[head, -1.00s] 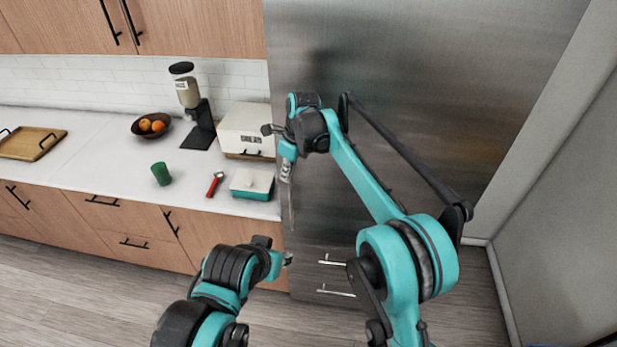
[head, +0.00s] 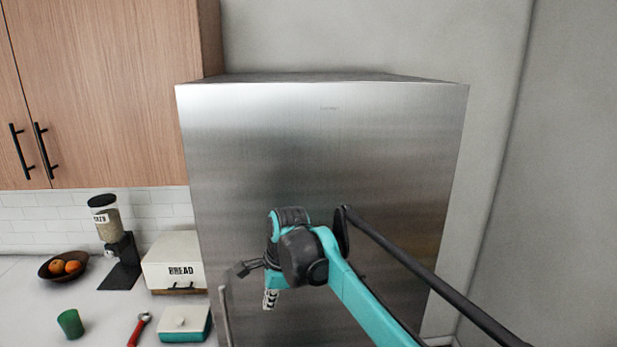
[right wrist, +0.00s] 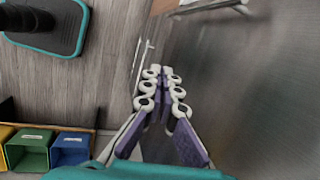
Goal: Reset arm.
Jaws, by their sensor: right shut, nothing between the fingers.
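My right gripper (head: 270,299) is in front of the stainless steel fridge (head: 320,150) in the head view, pointing down. Its arm comes in from the lower right. In the right wrist view the two fingers (right wrist: 163,72) are together, with pale ringed links and purple pads, and nothing is between them. The fridge front (right wrist: 240,75) fills the right side of that view, close beside the fingers; I cannot tell whether they touch. My left gripper is not in view.
The counter at left holds a bread box (head: 173,265), a dispenser (head: 118,245), a fruit bowl (head: 62,266), a green cup (head: 70,323), a red-handled tool (head: 139,329) and a teal dish (head: 186,324). A green bin (right wrist: 27,150) and blue bin (right wrist: 70,149) stand low at left.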

